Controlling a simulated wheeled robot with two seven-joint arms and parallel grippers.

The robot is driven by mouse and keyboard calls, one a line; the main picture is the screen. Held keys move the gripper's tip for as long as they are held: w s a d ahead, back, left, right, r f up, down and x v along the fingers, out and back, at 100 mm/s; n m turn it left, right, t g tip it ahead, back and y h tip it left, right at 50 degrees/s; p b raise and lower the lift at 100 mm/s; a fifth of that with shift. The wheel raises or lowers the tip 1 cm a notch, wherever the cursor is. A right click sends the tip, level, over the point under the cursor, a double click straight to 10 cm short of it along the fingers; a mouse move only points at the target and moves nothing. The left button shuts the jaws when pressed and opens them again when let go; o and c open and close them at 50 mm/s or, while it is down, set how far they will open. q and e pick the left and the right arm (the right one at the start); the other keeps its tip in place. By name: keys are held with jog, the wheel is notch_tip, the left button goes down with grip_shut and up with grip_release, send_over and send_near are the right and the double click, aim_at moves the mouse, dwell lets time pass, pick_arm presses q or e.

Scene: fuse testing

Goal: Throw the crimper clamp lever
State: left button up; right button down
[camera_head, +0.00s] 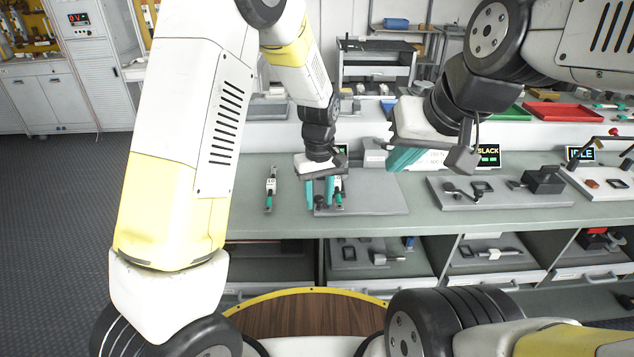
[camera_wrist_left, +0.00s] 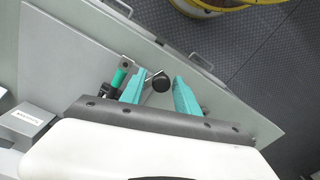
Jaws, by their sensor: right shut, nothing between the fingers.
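The crimper's grey base plate (camera_head: 385,195) lies on the bench, and its left part is behind my left gripper. In the left wrist view, a lever with a round black knob (camera_wrist_left: 161,83) stands between the teal fingers of my left gripper (camera_wrist_left: 160,78). The fingers are apart, with a visible gap beside the knob. In the head view, my left gripper (camera_head: 320,192) points down over the plate's left end. A green-handled part (camera_wrist_left: 118,77) is just left of the fingers. My right gripper (camera_head: 405,158) is shut and empty above the bench, right of the plate.
A small green-ended tool (camera_head: 270,187) lies left of the plate. A fixture plate (camera_head: 500,195) with a SLACK screen (camera_head: 488,155) stands to the right, and an IDLE screen (camera_head: 580,154) further right. A red tray (camera_head: 555,111) is behind. Bare bench lies in front of the plate.

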dwell(0.3)
pick_arm(q)
notch_tip(320, 180, up, 7)
jog(key=shift+r, duration=0.4)
jog(key=shift+s+a+r, duration=0.1)
jog(key=shift+a+r, duration=0.1)
jog(key=shift+r, duration=0.05)
jog(key=s+a+r+m+t+h, duration=0.1)
jog(key=s+a+r+m+t, duration=0.1)
jog(key=s+a+r, duration=0.5)
jog(key=s+a+r+m+t+h, duration=0.1)
jog(key=s+a+r+t, duration=0.3)
jog(key=s+a+r, duration=0.4)
jog(key=s+a+m, duration=0.1)
jog(key=s, duration=0.3)
